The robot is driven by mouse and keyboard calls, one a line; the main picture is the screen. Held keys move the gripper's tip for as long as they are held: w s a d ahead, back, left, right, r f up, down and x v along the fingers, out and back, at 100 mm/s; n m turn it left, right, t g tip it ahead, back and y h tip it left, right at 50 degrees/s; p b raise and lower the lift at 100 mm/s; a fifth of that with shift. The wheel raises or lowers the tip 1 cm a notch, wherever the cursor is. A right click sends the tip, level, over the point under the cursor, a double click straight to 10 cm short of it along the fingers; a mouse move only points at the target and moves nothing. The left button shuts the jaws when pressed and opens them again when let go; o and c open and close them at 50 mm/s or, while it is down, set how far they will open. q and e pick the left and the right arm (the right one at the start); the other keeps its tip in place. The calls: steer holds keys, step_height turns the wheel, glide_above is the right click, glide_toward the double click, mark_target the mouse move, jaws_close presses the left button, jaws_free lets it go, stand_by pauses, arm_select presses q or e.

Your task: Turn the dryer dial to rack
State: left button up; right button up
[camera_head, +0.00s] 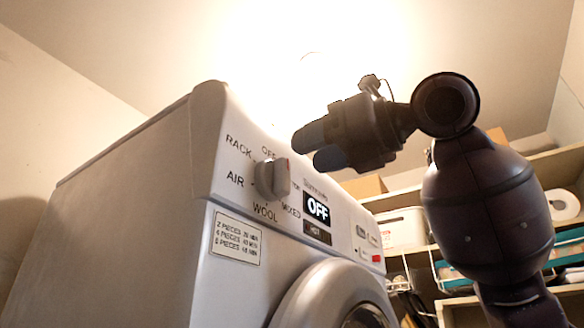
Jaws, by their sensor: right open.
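The dryer (140,185) is white and fills the left and middle of the head view, seen from below. Its dial (272,179) is a grey knob on the front panel, ringed by labels including RACK, AIR, WOOL and MIXED. A small reddish mark shows near the knob's upper right. The display (317,209) reads OFF. RACK stands at the upper left of the dial. My right gripper (312,148) is open and empty, to the upper right of the dial and apart from it, with its fingers pointing left. My left gripper is out of view.
A label plate (236,238) sits below the dial, and the round door (335,297) is lower right. Shelves (556,165) with boxes, a white bin (400,229) and a rolled towel (562,204) stand behind my right arm. The space above the dryer is clear.

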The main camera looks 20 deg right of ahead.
mark_target(288, 161)
steer(key=shift+p+x, duration=0.4)
steer(key=shift+x, duration=1.65)
jaws_close()
